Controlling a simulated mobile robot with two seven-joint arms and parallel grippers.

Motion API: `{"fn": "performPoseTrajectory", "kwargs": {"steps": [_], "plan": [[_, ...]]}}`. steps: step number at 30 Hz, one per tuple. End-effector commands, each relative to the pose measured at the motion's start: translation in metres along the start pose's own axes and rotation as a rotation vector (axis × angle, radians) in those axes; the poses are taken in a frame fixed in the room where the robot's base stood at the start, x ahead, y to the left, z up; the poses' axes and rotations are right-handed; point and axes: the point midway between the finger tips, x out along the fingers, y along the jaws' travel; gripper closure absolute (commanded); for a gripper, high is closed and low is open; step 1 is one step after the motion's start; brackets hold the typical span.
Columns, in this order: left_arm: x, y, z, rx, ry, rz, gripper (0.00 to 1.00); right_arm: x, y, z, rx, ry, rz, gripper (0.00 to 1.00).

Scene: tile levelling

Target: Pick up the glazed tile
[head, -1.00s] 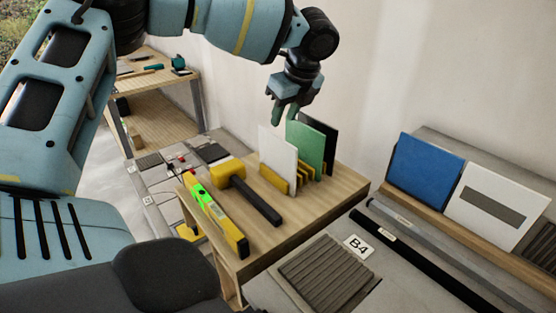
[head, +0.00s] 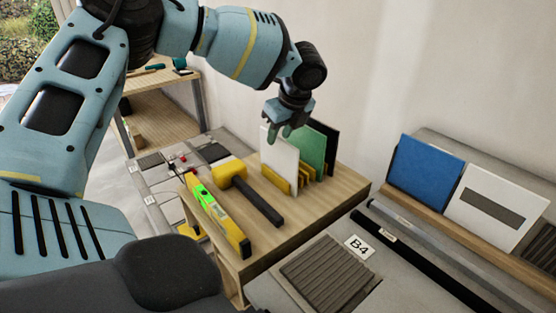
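Three upright tiles stand in a yellow slotted rack (head: 303,178) on a small wooden table: a white tile (head: 279,160), a green tile (head: 312,150) behind it and a black tile (head: 331,140) at the back. I cannot tell from the surfaces which is the glazed one. My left gripper (head: 281,131) points down at the top edge of the white tile, in front of the green one. Its fingers look apart, and I see no tile lifted. Whether they touch the white tile is unclear. My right gripper is out of view.
A yellow-headed mallet (head: 258,200) and a yellow-green spirit level (head: 220,219) lie on the wooden table (head: 320,208) left of the rack. A blue tile (head: 425,172) and a white tile with a grey bar (head: 494,205) lean at the right. A ribbed tile (head: 328,272) lies below, near a B4 label (head: 359,247).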

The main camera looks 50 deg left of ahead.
Motion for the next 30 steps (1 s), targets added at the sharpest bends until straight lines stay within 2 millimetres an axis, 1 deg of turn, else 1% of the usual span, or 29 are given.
{"fn": "performPoseTrajectory", "kwargs": {"steps": [22,23,27,30], "plan": [[0.004,-0.0001,-0.0019,0.0,0.0,-0.001,0.67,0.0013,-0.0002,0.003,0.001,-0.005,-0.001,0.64],[0.004,-0.0001,-0.0019,0.0,0.0,-0.001,0.7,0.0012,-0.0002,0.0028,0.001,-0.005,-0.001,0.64],[0.004,-0.0001,-0.0019,0.0,0.0,0.0,0.88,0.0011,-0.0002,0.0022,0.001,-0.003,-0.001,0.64],[0.0041,0.0,-0.0019,0.0,0.0,0.0,1.0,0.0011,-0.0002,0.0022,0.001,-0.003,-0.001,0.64]]}}
